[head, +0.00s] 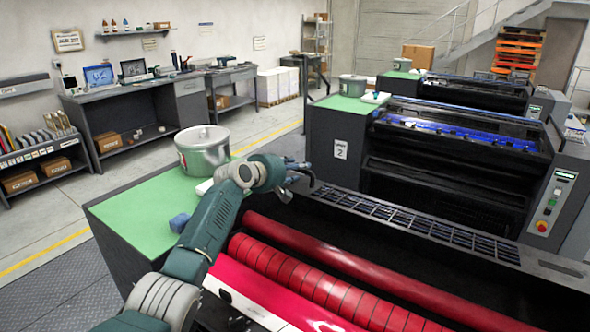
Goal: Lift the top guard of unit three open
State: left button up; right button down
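The near press unit, with red rollers (330,291), fills the lower right in the head view; its number does not show. A dark slotted grille (425,226), possibly part of its top guard, runs along the unit's far upper side. The rollers in front of it are uncovered. My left arm reaches over the unit's left end. My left gripper (298,181) is by the left end of the grille. Its fingers are small and dark, so I cannot tell whether they touch anything or how far apart they are. My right gripper is out of view.
A green top (135,217) on the near unit's left carries a metal pot (203,150) and a blue cloth-like lump (179,222). Unit 2 (341,150), with blue rollers, stands behind, and another unit stands farther back. A workbench (130,110) lines the wall. The floor aisle between is clear.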

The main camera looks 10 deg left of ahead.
pick_arm(q)
jog(key=v, duration=1.2)
dwell(0.4)
